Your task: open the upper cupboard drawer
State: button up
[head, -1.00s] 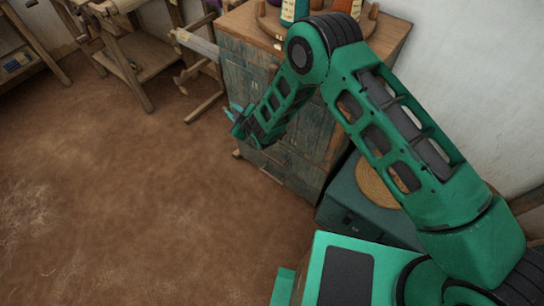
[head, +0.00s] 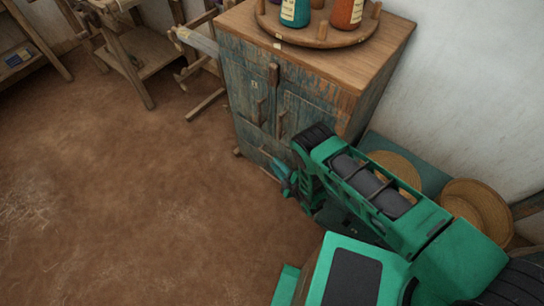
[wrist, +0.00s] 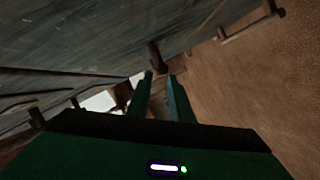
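The cupboard (head: 335,118) has worn blue paint and a wooden top. Its upper drawer (head: 304,84) runs across the front under the top and looks shut, with a dark handle (head: 273,74). My gripper (head: 283,178) is low in front of the cupboard's lower right part, below the upper drawer, in the head view. In the wrist view my gripper (wrist: 160,75) has its two fingers apart with nothing held between them. A dark handle or knob (wrist: 155,56) shows just beyond the fingertips; I cannot tell which one it is.
Two door handles (head: 282,124) sit below the drawer. A round wooden tray (head: 320,38) with bottles stands on top. A low teal chest (head: 428,177) with woven discs stands at the right. A wooden frame (head: 195,75) stands left of the cupboard. The earthen floor (head: 120,200) is clear.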

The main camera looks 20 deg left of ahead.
aim_at(269, 156)
jog(key=shift+x, duration=3.4)
grip_shut()
